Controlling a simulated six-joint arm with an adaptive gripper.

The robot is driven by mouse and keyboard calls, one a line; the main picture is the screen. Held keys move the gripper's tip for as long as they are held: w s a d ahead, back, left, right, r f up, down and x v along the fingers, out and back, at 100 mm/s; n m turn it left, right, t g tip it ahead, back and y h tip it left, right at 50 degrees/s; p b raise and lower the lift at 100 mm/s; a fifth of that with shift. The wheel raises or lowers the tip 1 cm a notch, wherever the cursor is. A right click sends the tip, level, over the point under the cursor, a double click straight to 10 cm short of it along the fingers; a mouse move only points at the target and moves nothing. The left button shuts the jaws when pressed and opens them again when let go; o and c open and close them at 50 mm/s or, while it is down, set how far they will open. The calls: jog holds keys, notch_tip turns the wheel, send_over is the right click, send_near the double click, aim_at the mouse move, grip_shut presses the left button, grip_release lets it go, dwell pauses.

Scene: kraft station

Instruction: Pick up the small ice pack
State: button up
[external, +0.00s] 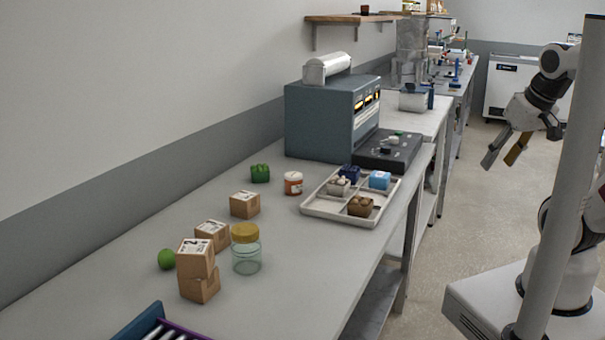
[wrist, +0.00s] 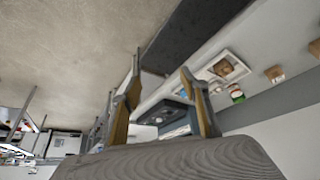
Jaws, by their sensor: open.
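A light blue block-like item (external: 380,180), which looks like the small ice pack, sits in the back right compartment of a pale divided tray (external: 318,211) on the bench. A dark blue item (external: 350,172) lies just behind it to the left. My gripper (external: 499,163) is open and empty, raised over the floor to the right of the bench, well apart from the tray. In the wrist view my open fingers (wrist: 161,64) frame the bench; the tray (wrist: 243,69) shows beyond the right finger. I cannot make out the ice pack there.
The tray also holds a brown box (external: 360,206) and a greyish item (external: 339,187). A blue-grey machine (external: 320,120) and a dark plate (external: 388,160) stand behind. Cartons (external: 197,283), a jar (external: 246,254) and a white-lidded pot (external: 293,184) stand left.

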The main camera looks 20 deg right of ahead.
jog(key=f, duration=0.1)
jog(key=n+g+y, duration=0.3)
jog(key=n, duration=0.3)
send_near(388, 176)
jog(key=s+f, duration=0.1)
jog(key=f, duration=0.3)
jog(key=s+f, duration=0.1)
jog(key=shift+s+a+f, duration=0.15)
jog(key=shift+s+f, duration=0.15)
jog(key=shift+f, duration=0.1)
jog(key=shift+n, duration=0.8)
jog(key=w, duration=0.1)
jog(key=w+r, duration=0.2)
jog(key=shift+w+a, duration=0.3)
jog(key=shift+a, duration=0.05)
jog(key=shift+w+r+n+t, duration=0.2)
jog(key=shift+w+n+t, duration=0.2)
jog(key=shift+n, duration=0.4)
jog(key=shift+s+a, duration=0.1)
